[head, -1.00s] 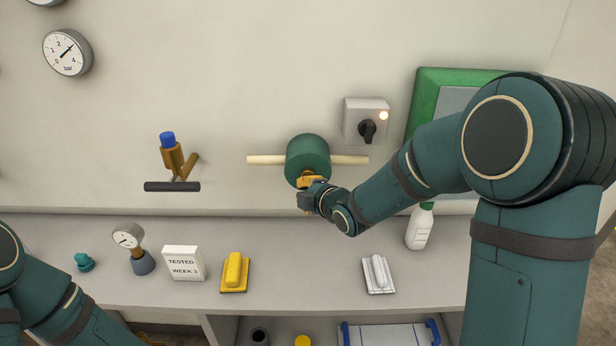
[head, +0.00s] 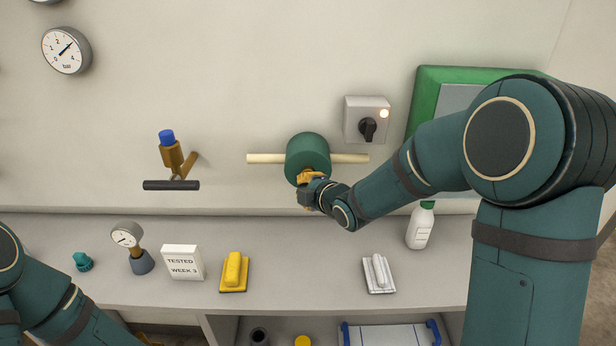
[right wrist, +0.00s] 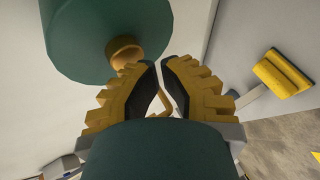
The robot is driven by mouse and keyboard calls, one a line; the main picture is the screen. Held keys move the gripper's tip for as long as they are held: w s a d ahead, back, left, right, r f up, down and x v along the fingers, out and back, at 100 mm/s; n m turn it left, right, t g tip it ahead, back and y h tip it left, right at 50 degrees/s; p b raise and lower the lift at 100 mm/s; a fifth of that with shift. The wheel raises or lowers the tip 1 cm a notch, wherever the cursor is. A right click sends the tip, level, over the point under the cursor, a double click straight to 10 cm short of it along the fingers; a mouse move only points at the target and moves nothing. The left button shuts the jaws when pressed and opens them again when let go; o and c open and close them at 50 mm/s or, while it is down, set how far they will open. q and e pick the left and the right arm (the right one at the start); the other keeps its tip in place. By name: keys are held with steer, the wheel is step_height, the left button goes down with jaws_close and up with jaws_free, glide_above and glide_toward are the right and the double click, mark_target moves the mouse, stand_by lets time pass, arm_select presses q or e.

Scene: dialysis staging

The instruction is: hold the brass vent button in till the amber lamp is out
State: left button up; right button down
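A green cylinder (head: 308,152) is mounted on the wall, with a pale bar out to each side. In the right wrist view a round brass button (right wrist: 124,50) sticks out of the green cylinder's end (right wrist: 75,35). My right gripper (right wrist: 162,62) has its yellow fingers drawn together, with only a narrow gap and nothing seen gripped. Its tips are close by the button; I cannot tell whether they touch it. In the head view the right gripper (head: 306,190) hides the button. A lamp (head: 384,114) on the grey switch box glows pale and warm. My left gripper is out of view.
The switch box (head: 354,122) with a black knob is right of the cylinder. A brass valve (head: 172,158) with a blue cap is to the left. The counter below holds a gauge (head: 126,236), a sign (head: 182,262), yellow (head: 233,270) and white (head: 378,272) blocks and a bottle (head: 420,226).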

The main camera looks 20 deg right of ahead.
steer(key=shift+w+d, duration=0.15)
steer(key=shift+w, duration=0.35)
stand_by(2.8)
steer(key=shift+s+b, duration=0.1)
steer(key=shift+b, duration=0.2)
steer(key=shift+s+a+b, duration=0.25)
steer(key=shift+s+b, duration=0.25)
steer(key=shift+s, duration=0.3)
steer(key=s, duration=0.2)
steer(key=s+a+b, duration=0.1)
steer(key=s, duration=0.1)
steer(key=shift+s+a, duration=0.2)
steer(key=shift+s, duration=0.2)
